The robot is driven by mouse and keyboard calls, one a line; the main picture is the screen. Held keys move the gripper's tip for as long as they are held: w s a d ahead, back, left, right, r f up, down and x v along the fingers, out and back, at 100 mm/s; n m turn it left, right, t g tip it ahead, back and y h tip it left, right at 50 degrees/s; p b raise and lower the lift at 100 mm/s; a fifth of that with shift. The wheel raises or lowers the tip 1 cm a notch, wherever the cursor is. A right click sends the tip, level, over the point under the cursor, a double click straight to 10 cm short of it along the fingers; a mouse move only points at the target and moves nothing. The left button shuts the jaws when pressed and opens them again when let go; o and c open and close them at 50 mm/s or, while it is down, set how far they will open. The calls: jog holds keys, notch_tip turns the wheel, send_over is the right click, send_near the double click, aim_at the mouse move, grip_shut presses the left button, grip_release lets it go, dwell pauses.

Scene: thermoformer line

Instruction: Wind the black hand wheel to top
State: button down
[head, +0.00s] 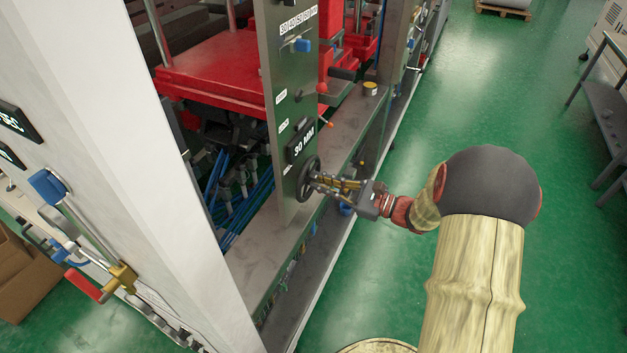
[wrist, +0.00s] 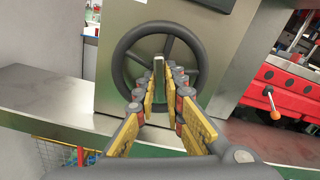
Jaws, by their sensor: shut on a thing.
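The black hand wheel (head: 301,182) is on the lower part of the grey upright panel (head: 272,90). In the wrist view the wheel (wrist: 118,66) faces me, with its round rim and spokes showing. My gripper (head: 322,181) reaches the wheel from the right. In the wrist view its yellow-padded fingers (wrist: 163,78) lie on both sides of the handle and are shut on it. The handle's lower part is hidden between the fingers.
A dark display (head: 301,143) just above the wheel seems to read 30 MM or 90 MM. A grey ledge (head: 262,258) runs below the panel.

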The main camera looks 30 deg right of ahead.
jog(key=shift+f, duration=0.15)
jog(key=n+b, duration=0.4)
jog(key=b, duration=0.1)
jog(key=shift+n, duration=0.3)
dwell(0.4)
jog(key=shift+n+b, duration=1)
jog(key=shift+b, duration=0.5)
jog(key=shift+n, duration=1.5)
